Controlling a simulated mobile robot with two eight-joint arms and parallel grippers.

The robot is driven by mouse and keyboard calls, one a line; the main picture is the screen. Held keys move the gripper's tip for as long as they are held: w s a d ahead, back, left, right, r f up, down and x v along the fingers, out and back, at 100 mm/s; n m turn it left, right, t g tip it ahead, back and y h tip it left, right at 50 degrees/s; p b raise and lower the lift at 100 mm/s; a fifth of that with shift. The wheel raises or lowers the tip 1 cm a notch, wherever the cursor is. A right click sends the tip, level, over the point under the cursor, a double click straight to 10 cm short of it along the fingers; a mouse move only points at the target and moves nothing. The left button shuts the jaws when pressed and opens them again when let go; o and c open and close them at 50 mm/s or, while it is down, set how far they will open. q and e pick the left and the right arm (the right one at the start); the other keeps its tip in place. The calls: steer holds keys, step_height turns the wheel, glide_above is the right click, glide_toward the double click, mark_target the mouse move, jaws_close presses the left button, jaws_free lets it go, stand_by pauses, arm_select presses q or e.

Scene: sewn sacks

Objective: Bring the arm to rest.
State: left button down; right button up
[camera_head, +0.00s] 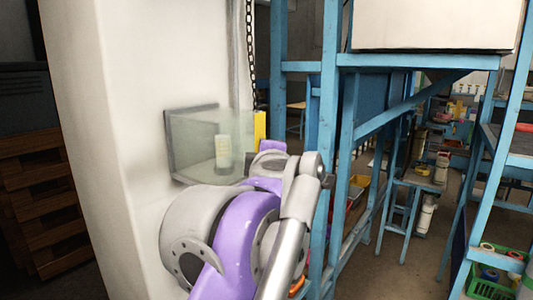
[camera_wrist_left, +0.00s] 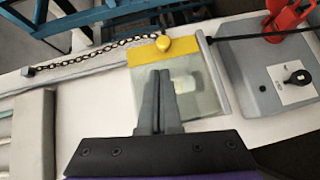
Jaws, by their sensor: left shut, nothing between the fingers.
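My left gripper (camera_wrist_left: 160,76) shows in the left wrist view with its two dark grey fingers together and nothing between them. The fingers overlap a clear-fronted box (camera_wrist_left: 205,90) in that view; I cannot tell whether they touch it. In the head view, a purple and grey arm of mine (camera_head: 245,225) is bent in the lower middle. Its gripper is hidden there. My right gripper is in neither view.
The clear box (camera_head: 188,140) with a yellow edge is on a white pillar (camera_head: 110,110). A chain (camera_head: 250,45) hangs beside it. Blue steel frames (camera_head: 330,110) stand close right of the arm. A green crate (camera_head: 490,288) is lower right; floor shows between the frames.

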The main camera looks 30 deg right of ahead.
arm_select(q)
steer(key=shift+s+a, duration=0.65)
steer(key=shift+s, duration=2.15)
steer(key=w+a+f+m+g+h, duration=0.1)
steer(key=w+a+f+m, duration=0.3)
steer(key=a+f, duration=0.45)
steer(key=w+a+f+m+g+h, duration=0.1)
steer(key=a+f+m+g, duration=0.1)
steer(key=a+f+m, duration=0.55)
steer(key=s+a+f+g+y, duration=0.2)
steer(key=s+a+f, duration=0.3)
steer(key=a+f, duration=0.5)
steer(key=s+a+f+g+y, duration=0.2)
steer(key=s+a+f+y, duration=0.2)
steer(key=a+f, duration=0.6)
steer(key=s+a+f+g+y, duration=0.2)
steer(key=s+a+f, duration=0.6)
steer(key=f, duration=0.7)
steer(key=shift+s+a+f+y+b, duration=0.25)
steer(key=shift+a+y+b, duration=0.15)
steer(key=shift+a+y, duration=0.45)
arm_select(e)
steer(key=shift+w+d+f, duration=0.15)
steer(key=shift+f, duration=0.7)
arm_select(q)
steer(key=shift+w, duration=0.1)
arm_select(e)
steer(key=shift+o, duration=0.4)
